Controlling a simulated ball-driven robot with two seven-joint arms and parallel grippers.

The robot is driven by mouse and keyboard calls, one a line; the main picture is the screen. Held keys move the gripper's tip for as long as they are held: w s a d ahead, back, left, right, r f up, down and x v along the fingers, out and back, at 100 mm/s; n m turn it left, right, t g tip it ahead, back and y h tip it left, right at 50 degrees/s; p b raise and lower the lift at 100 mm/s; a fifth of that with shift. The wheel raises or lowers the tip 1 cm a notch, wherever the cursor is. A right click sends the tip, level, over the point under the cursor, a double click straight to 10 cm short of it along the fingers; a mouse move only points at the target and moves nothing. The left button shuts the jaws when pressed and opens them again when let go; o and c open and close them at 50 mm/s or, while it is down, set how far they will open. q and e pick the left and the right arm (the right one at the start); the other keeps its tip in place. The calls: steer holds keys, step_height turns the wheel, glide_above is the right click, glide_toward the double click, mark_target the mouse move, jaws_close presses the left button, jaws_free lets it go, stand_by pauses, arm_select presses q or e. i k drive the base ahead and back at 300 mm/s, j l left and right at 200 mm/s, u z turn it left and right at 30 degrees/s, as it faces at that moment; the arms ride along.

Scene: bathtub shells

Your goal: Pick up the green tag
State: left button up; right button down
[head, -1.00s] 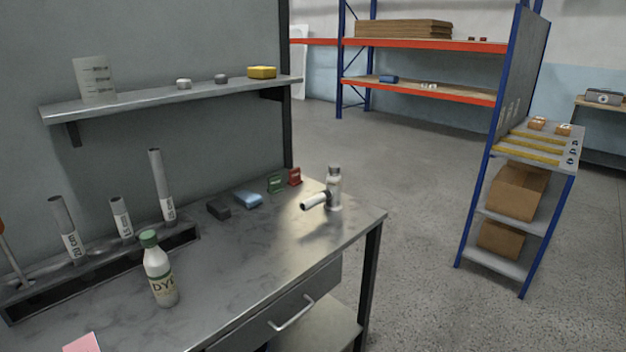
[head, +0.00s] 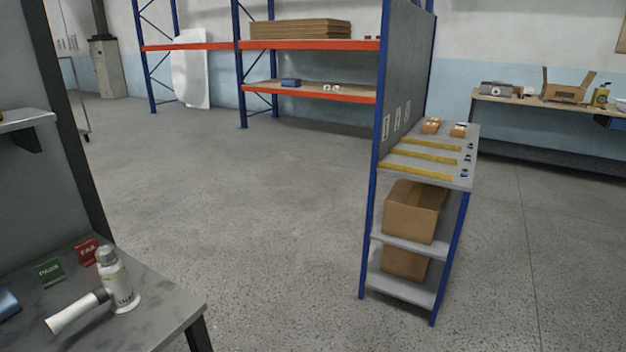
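The green tag (head: 50,271), marked PASS, stands on the grey metal workbench (head: 165,306) at the lower left of the head view. A red tag (head: 87,251), marked FAIL, stands just behind it to the right. A white and grey bottle (head: 117,281) stands to the right of the tags, near the bench's right end. A pale tube (head: 76,312) lies in front of the green tag, its far end against or close to the bottle. Neither of my grippers shows in the head view.
A blue-framed shelf unit (head: 418,244) with cardboard boxes (head: 411,212) stands to the right. A tall rack with orange beams (head: 310,93) and a side table (head: 540,102) are at the back. Open concrete floor (head: 240,200) lies between bench and shelf unit.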

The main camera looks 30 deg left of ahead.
mark_target(50, 272)
steer(key=i+u, duration=0.2)
steer(key=i, duration=0.45)
steer(key=i+l+u, duration=0.2)
steer(key=i, duration=0.45)
steer(key=i+u, duration=0.2)
steer(key=u, duration=0.2)
steer(key=i+u, duration=0.25)
steer(key=u, duration=0.15)
steer(key=i+u, duration=0.2)
steer(key=u, duration=0.2)
steer(key=i+l+u, duration=0.15)
steer(key=u, duration=0.25)
